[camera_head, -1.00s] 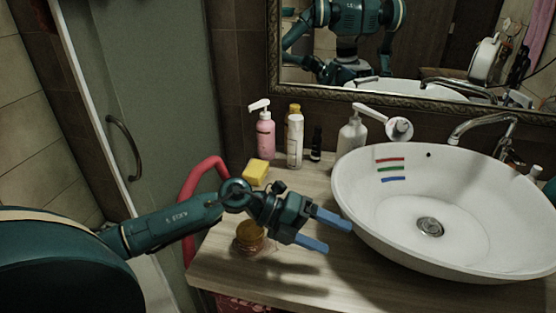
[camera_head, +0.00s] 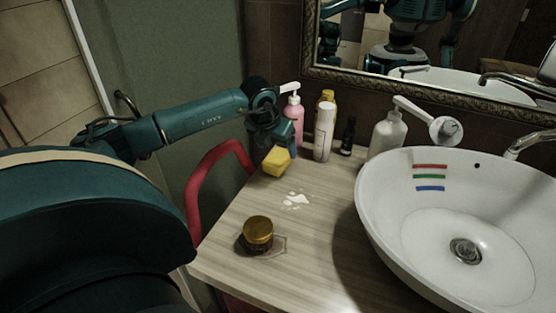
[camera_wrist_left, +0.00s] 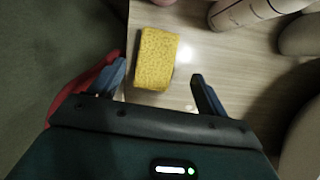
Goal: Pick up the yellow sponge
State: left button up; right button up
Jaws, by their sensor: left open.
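The yellow sponge (camera_head: 277,161) lies at the left back part of the wooden counter, close to the bottles. In the left wrist view the sponge (camera_wrist_left: 155,58) is ahead of the fingertips, with one blue finger to each side of its near end. My left gripper (camera_head: 273,137) hangs pointing down just behind and above the sponge. It is open and empty, and its fingers are partly hidden in the head view. My right gripper is not in view.
A pink pump bottle (camera_head: 294,115), a white bottle (camera_head: 324,132), a small dark bottle (camera_head: 348,137) and a white dispenser (camera_head: 387,134) stand along the back. An amber jar (camera_head: 258,233) stands in front. The basin (camera_head: 400,240) fills the right. A red rail (camera_head: 197,180) curves at left.

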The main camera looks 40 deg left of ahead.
aim_at(277, 156)
pick_arm(q)
jog(key=shift+s+a+p+x, duration=0.1)
jog(key=shift+p+x, duration=0.1)
jog(key=shift+x, duration=0.7)
jog(key=shift+s+a+p+x, duration=0.1)
jog(key=shift+s+p+x, duration=0.05)
jog(key=shift+x, duration=0.75)
jog(key=shift+s+p+x, duration=0.1)
jog(key=shift+p+x, duration=0.1)
jog(key=shift+x, duration=0.75)
jog(key=shift+s+f, duration=0.1)
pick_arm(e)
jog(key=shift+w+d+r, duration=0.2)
pick_arm(q)
jog(key=shift+c, duration=0.5)
jog(key=c, duration=0.9)
jog(key=shift+c, duration=0.2)
jog(key=shift+r, duration=0.35)
notch_tip(277, 156, up, 9)
jog(key=shift+f+b, duration=0.2)
jog(key=shift+b, duration=0.4)
jog(key=shift+r, duration=0.4)
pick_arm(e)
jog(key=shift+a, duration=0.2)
